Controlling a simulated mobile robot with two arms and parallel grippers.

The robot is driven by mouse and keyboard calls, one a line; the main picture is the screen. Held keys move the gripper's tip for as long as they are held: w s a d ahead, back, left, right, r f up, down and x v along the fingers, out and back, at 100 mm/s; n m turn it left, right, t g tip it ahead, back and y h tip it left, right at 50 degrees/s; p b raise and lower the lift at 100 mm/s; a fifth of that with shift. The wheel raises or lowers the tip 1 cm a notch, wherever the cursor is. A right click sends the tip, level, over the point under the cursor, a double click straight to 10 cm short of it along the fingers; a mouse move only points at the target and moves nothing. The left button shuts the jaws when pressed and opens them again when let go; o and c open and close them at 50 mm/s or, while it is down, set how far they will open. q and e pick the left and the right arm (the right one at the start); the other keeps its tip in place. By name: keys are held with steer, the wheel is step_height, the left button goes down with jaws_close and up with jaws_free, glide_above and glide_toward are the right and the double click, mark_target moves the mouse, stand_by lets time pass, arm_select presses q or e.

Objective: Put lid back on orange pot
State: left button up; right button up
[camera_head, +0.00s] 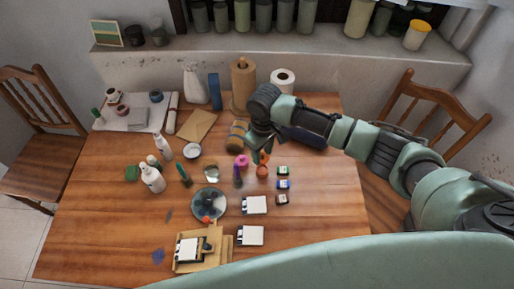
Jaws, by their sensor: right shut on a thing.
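A small orange pot (262,172) stands on the wooden table, right of the middle. My right gripper (259,153) comes down just behind it and is shut on a small orange piece, which looks like the lid (265,157). The lid is just behind and above the pot in the picture and looks tilted; I cannot tell whether they touch. The fingers hide part of it. My left gripper is not in view.
A pink pot (241,162) and a dark bottle (237,177) stand close left of the orange pot. Small paint jars (283,184) stand to its right. A round palette (208,203) lies in front. The table's right side (335,200) is clear.

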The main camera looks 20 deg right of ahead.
steer(key=shift+d+f+b, duration=0.1)
steer(key=shift+f+b, duration=0.25)
steer(key=shift+f, duration=0.05)
step_height(320, 180, down, 4)
steer(key=b, duration=0.4)
steer(key=shift+r+b, duration=0.1)
steer(key=shift+b, duration=0.2)
steer(key=shift+f+b, duration=0.35)
steer(key=shift+f, duration=0.65)
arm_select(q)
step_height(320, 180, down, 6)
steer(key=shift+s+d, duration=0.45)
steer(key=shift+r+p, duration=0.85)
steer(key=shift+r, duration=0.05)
arm_select(e)
steer(key=shift+s+r, duration=0.1)
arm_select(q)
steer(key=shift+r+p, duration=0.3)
arm_select(e)
steer(key=shift+f, duration=0.2)
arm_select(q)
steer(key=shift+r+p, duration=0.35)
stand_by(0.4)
arm_select(e)
steer(key=o, duration=1.4)
steer(key=shift+c, duration=0.2)
